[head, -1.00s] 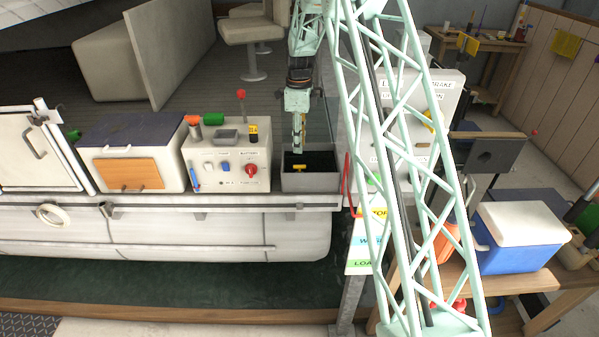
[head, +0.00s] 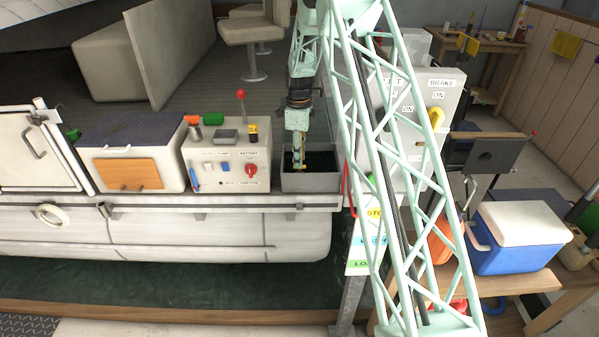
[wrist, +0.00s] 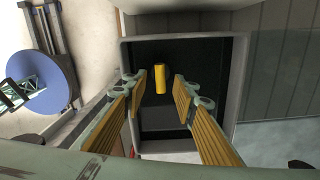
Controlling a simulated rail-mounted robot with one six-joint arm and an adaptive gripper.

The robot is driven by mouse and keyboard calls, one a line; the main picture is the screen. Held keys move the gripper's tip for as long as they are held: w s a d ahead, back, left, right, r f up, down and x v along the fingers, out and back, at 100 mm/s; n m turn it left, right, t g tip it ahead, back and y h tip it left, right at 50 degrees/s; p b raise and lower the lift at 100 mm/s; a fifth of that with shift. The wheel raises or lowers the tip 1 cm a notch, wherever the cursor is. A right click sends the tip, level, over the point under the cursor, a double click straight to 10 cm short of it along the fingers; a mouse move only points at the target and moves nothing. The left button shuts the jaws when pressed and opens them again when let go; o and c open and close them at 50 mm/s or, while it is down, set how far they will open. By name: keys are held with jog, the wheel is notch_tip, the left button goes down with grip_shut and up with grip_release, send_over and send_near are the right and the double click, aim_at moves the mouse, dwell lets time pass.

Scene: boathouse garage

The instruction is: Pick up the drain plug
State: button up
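The drain plug appears to be the yellow piece (wrist: 160,79) in the wrist view, over the dark inside of a grey open-topped bin (wrist: 237,95). The bin (head: 312,182) stands at the right end of the boat's side ledge in the head view. My gripper (wrist: 159,84) is open, with one finger on each side of the yellow piece and a visible gap on both sides. In the head view my gripper (head: 298,163) points down into the bin and hides most of the yellow piece. How deep the fingertips reach is unclear.
Left of the bin stands a switch panel (head: 227,160) with a red-knobbed lever (head: 241,95). A white box (head: 130,155) with an orange front is further left. A blue and white cooler (head: 515,240) sits on the wooden bench at right. The bin walls surround my fingers closely.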

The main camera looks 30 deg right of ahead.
jog(key=shift+f+b, duration=0.3)
jog(key=shift+f, duration=2.3)
jog(key=shift+c, duration=0.2)
grip_shut()
